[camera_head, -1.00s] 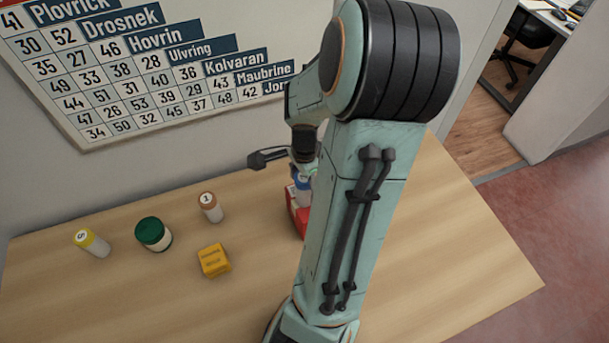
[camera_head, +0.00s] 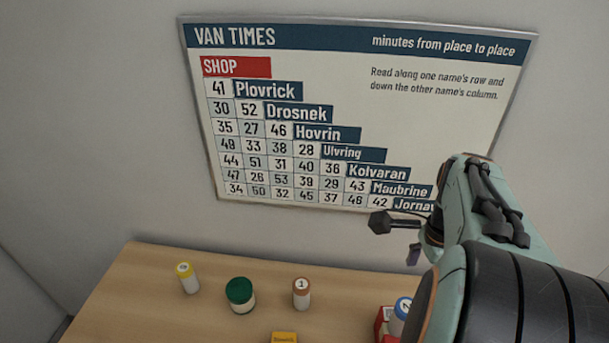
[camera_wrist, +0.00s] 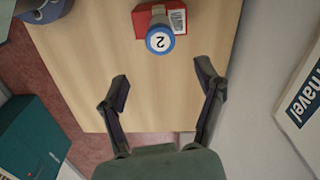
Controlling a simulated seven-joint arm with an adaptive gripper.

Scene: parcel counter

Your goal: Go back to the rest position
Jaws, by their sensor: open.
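My gripper (camera_wrist: 162,112) is open and empty in the wrist view, with its two dark fingers spread apart above the wooden counter (camera_wrist: 80,50). In the head view my gripper (camera_head: 396,240) is raised in front of the wall chart, partly hidden by my arm. A blue-topped container marked 2 (camera_wrist: 160,38) stands on or against a red box (camera_wrist: 183,20), apart from the fingers; I cannot tell which. In the head view the blue-topped container (camera_head: 402,308) and red box (camera_head: 384,325) are partly hidden by my arm.
A yellow-capped container (camera_head: 187,278), a green-lidded jar (camera_head: 240,295) and a brown-topped container marked 1 (camera_head: 301,293) stand on the counter. A yellow box (camera_head: 284,338) is cut off below. The van times chart (camera_head: 300,110) hangs behind. A teal box (camera_wrist: 28,138) is beyond the counter edge.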

